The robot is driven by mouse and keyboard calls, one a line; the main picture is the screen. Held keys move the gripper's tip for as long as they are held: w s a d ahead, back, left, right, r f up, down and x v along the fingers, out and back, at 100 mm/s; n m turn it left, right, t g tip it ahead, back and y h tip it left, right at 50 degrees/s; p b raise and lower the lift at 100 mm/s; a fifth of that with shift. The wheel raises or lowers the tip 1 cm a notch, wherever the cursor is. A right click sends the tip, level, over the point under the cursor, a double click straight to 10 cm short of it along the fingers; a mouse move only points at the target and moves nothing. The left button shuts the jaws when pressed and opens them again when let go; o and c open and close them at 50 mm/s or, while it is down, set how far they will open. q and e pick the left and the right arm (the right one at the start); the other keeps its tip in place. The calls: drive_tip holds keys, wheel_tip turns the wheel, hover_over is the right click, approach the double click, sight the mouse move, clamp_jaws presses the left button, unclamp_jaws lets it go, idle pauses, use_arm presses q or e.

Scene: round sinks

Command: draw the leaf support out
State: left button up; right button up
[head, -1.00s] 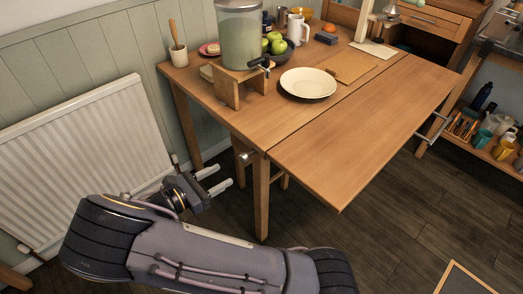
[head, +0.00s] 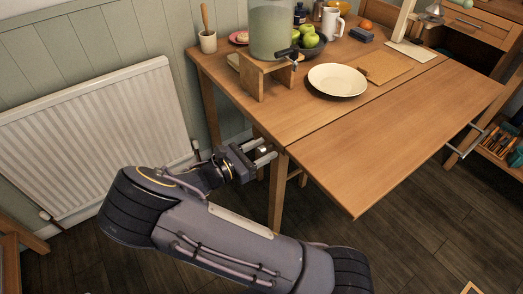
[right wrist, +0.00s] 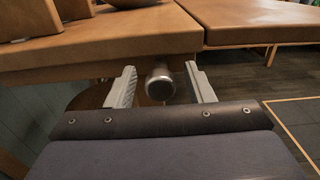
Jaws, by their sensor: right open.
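The leaf support shows as a round metal knob (right wrist: 160,82) under the table's edge in the right wrist view. In the head view the knob (head: 263,149) is small and partly hidden by my fingers. My right gripper (head: 265,157) is open, with one finger on each side of the knob; in the right wrist view (right wrist: 161,86) gaps show between the knob and both fingers. The drop leaf (head: 405,130) is level with the tabletop (head: 300,122) along a seam. The rest of the support is hidden. My left gripper is out of view.
On the table stand a drink dispenser on a wooden stand (head: 250,80), a cream plate (head: 338,79), a cutting board (head: 388,70) and a bowl of apples. A table leg (head: 277,195) is close by my gripper. A white radiator (head: 95,130) is at left.

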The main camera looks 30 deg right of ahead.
drive_tip(key=shift+c, duration=0.5)
clamp_jaws()
drive_tip(key=shift+s, duration=0.1)
drive_tip(key=shift+s, duration=0.3)
drive_tip(key=s+d+p, duration=0.1)
drive_tip(key=s+p, duration=0.3)
drive_tip(key=s, duration=1.4)
drive_tip(key=shift+s+d, duration=0.25)
drive_tip(key=shift+f, duration=0.1)
